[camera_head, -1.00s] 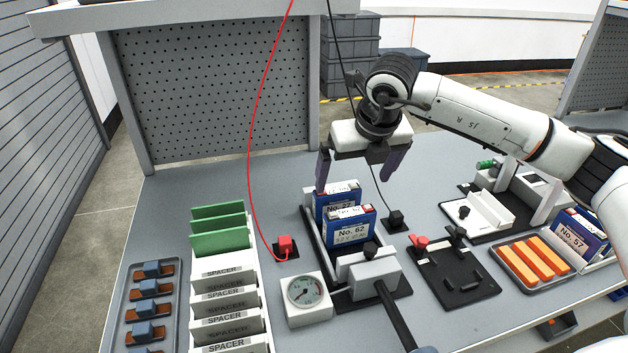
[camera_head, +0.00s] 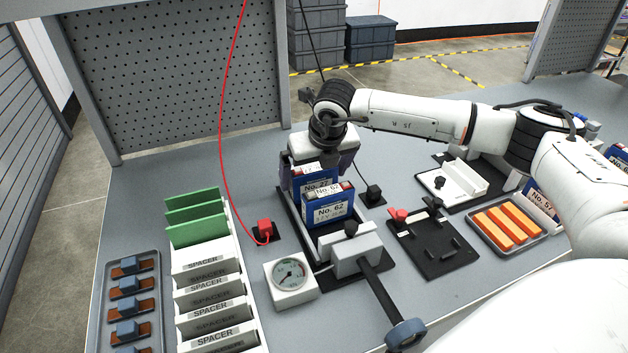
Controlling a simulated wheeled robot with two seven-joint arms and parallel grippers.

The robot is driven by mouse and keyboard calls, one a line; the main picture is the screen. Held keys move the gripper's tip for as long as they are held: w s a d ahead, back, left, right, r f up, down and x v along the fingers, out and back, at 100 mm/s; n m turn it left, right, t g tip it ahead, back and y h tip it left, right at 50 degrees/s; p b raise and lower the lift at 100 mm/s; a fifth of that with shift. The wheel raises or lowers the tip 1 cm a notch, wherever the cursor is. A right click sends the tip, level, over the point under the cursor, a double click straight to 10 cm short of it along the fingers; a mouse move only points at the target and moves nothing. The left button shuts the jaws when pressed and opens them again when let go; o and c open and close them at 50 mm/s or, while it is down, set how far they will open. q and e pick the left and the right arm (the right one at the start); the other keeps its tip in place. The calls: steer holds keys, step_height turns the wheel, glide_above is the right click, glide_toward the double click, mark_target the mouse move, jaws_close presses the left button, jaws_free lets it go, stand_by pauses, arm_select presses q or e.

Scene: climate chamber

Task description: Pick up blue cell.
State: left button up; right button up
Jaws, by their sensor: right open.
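Two blue cells with white labels stand upright one behind the other in the black press fixture (camera_head: 321,267) at the middle of the bench. The front blue cell (camera_head: 329,214) reads No. 62. The rear blue cell (camera_head: 300,190) reads No. 27 and is partly hidden by the front one. My right gripper (camera_head: 318,174) is open and low over the rear cell, pointing down. Its dark fingers are at the left and right of that cell; I cannot tell whether they touch it. My left gripper is not in view.
A gauge (camera_head: 290,280) and red connector (camera_head: 264,230) are left of the fixture; a red wire hangs nearby. The spacer rack (camera_head: 208,262) stands further left. A black plate (camera_head: 440,247) and orange cells in a tray (camera_head: 544,234) are to the right. A lever (camera_head: 379,290) projects forward.

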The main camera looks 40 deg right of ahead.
steer(key=c, duration=1.2)
steer(key=shift+w, duration=0.1)
steer(key=shift+c, duration=1)
step_height(320, 180, up, 10)
steer(key=shift+r+b, duration=0.1)
steer(key=shift+b, duration=0.25)
